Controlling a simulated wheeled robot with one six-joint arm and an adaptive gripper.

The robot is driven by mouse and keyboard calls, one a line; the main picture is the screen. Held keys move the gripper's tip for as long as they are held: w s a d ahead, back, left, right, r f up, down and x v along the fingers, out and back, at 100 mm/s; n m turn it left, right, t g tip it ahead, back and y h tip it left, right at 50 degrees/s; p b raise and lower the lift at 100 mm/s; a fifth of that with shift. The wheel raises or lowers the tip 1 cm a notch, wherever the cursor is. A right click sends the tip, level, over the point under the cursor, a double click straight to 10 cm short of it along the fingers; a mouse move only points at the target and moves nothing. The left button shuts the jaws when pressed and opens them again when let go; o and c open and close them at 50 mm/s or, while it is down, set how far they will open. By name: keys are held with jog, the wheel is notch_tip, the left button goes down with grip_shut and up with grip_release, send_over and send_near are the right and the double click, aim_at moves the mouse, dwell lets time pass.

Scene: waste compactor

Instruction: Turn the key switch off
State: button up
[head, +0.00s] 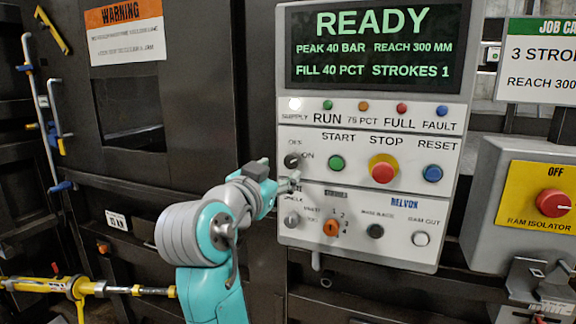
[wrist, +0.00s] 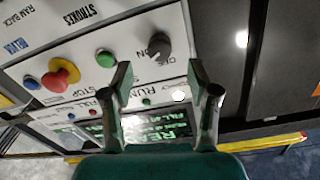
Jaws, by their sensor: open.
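The supply key switch (head: 292,161) is a small dark round knob at the left of the control panel, between the OFF and ON marks. The wrist view shows it as a dark grey knob (wrist: 159,45) with a raised grip bar. I cannot tell surely which mark it points to. My gripper (head: 290,181) is just below the switch in the head view, at the panel's left edge. In the wrist view my gripper (wrist: 160,75) is open and empty, with the knob beyond the gap between its fingertips. The fingers appear apart from the knob.
Start (head: 336,162), stop (head: 383,170) and reset (head: 432,174) buttons sit right of the switch. Lower knobs, including an orange one (head: 331,228), lie close to my gripper. The display (head: 375,48) reads READY, and the white supply lamp (head: 295,104) is lit. A ram isolator (head: 553,203) stands far right.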

aim_at(290, 164)
jog(key=shift+x, duration=2.9)
grip_shut()
